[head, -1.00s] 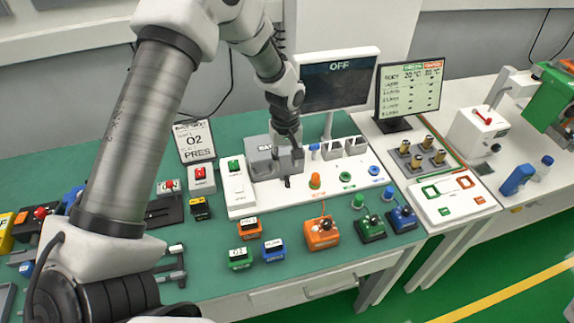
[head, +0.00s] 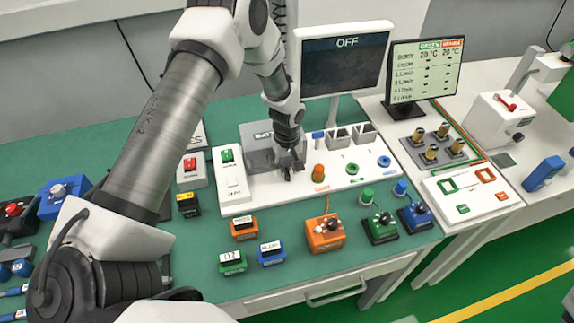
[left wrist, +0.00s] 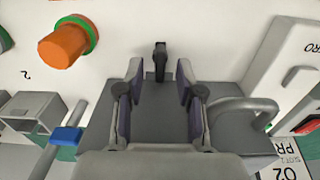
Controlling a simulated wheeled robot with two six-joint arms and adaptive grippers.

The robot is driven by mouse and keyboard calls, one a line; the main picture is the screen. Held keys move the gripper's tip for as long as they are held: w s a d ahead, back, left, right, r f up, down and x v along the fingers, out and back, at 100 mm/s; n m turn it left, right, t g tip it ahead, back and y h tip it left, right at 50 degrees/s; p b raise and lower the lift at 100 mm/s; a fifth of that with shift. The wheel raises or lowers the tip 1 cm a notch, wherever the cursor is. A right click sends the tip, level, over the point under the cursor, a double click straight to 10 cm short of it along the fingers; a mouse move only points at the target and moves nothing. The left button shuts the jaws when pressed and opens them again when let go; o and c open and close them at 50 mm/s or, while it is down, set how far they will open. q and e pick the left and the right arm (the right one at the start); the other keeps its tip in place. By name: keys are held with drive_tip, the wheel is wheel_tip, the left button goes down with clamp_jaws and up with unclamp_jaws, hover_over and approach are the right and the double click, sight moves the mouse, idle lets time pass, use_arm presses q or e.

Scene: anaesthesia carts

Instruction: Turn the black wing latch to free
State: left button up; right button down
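The black wing latch (left wrist: 160,58) shows in the left wrist view as a small upright black piece on the white panel, at the edge of a grey block (left wrist: 222,92). My left gripper (left wrist: 159,72) is open, its two fingers on either side of the latch's line with a gap to each side. The latch lies between or just past the fingertips; I cannot tell the exact depth. In the head view my left gripper (head: 288,170) points down at the front of the grey block (head: 259,135), and it largely hides the latch. My right gripper is not in view.
An orange knob (head: 319,172) stands right of the gripper on the white panel (head: 345,181). A white box with a green switch (head: 229,176) stands close on the left. A monitor reading OFF (head: 345,64) rises behind. Orange, green and blue boxes sit in front.

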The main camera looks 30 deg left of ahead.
use_arm(q)
drive_tip(key=shift+f, duration=0.25)
clamp_jaws()
